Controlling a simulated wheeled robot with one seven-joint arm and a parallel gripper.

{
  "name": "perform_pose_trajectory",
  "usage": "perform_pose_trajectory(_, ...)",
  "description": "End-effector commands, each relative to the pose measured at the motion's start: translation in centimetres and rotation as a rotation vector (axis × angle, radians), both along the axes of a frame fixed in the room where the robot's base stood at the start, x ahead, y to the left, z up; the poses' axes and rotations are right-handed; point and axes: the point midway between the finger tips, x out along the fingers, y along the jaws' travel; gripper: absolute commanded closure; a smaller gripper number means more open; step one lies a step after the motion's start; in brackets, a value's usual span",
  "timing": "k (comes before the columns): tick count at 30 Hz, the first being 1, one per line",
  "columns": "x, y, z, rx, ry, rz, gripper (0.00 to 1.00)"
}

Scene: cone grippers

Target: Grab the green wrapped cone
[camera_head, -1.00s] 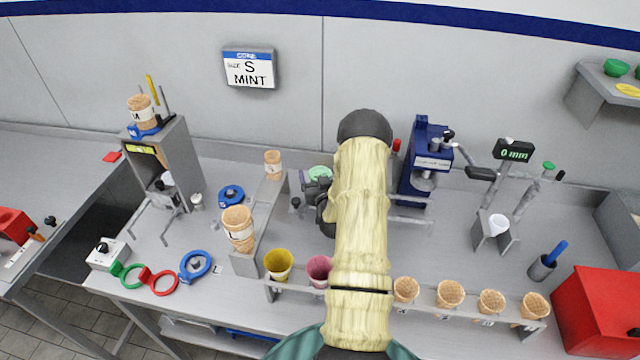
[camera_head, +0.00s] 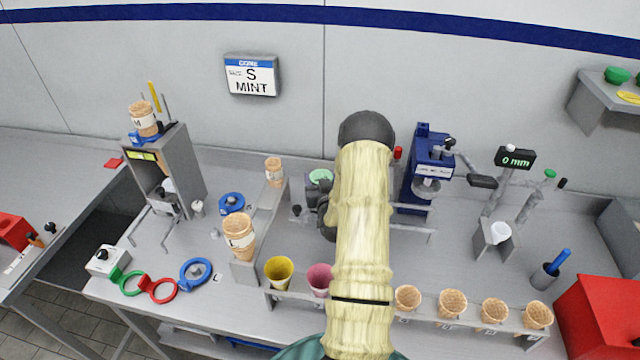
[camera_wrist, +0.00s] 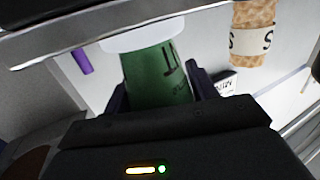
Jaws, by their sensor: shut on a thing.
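The green wrapped cone (camera_wrist: 157,72) fills the middle of the wrist view, with dark marks on its wrap and a white rim or band above. My gripper (camera_wrist: 158,88) is shut on it, with one dark finger on each side. In the head view, a light green round top (camera_head: 320,176) shows just left of my arm, beside my dark gripper (camera_head: 322,208). My arm hides part of the bench there, and the cone's lower end is hidden.
A cone marked S (camera_wrist: 253,38) stands close by on the right in the wrist view. Yellow (camera_head: 279,270) and pink (camera_head: 319,279) cones and several plain cones sit in the front rack (camera_head: 420,318). A blue press (camera_head: 428,170) stands right of my arm.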

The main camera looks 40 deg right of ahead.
Motion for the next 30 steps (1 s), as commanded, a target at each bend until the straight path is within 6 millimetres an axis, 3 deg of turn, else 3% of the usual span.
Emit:
perform_pose_trajectory(15,0.0,0.0,7.5,-0.003,-0.002,0.0,0.53)
perform_pose_trajectory(30,0.0,0.0,8.4,0.0,0.0,0.0,0.53)
